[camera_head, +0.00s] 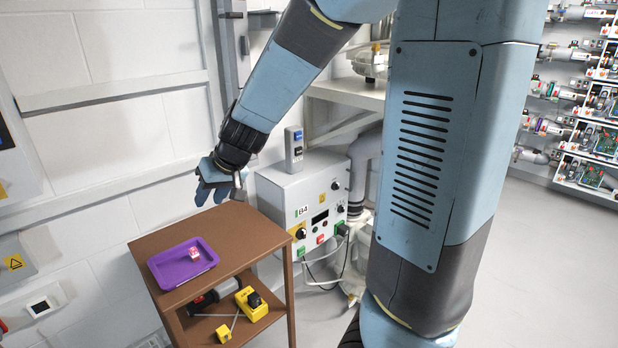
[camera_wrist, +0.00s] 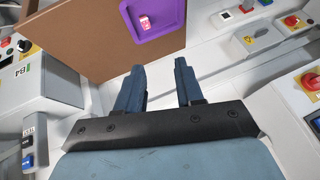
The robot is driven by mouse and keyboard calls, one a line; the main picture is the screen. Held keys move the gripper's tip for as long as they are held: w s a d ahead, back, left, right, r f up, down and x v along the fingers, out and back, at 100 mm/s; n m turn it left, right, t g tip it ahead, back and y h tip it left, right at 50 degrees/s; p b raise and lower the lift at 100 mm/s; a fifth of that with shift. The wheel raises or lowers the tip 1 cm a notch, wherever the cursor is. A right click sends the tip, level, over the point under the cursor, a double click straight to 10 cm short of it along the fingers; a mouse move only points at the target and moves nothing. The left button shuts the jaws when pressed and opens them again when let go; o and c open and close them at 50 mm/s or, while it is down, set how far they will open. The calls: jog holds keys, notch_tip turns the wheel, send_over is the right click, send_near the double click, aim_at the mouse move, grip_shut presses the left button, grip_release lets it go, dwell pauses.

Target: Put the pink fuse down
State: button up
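The pink fuse (camera_head: 194,253) is a small pink and white block. It sits on a purple tray (camera_head: 172,267) on top of the brown table. In the wrist view the fuse (camera_wrist: 145,22) is at the top, on the tray (camera_wrist: 170,12), beyond my fingertips. My gripper (camera_head: 213,190) is above and behind the table, near the wall and apart from the tray. In the wrist view my gripper (camera_wrist: 158,75) has its two fingers spread with nothing between them.
The brown table (camera_head: 240,238) has a lower shelf with a yellow button box (camera_head: 250,303) and other tools. A grey-white control box (camera_head: 312,205) marked B4 stands just right of my gripper. Shelves of parts (camera_head: 590,110) are at the far right.

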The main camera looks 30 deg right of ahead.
jog(key=s+d+r+h, duration=0.1)
jog(key=s+d+r, duration=0.2)
jog(key=s, duration=0.4)
jog(key=s+d+r+m+h, duration=0.1)
jog(key=s+d+r+h, duration=0.1)
jog(key=s+d+r, duration=0.2)
jog(key=s+d+r+m+h, duration=0.1)
jog(key=s+d+r, duration=0.3)
jog(key=s+d, duration=0.3)
jog(key=s, duration=0.3)
jog(key=shift+s+t+h, duration=0.15)
jog(key=shift+t+h, duration=0.15)
jog(key=shift+t, duration=0.1)
jog(key=shift+d, duration=0.1)
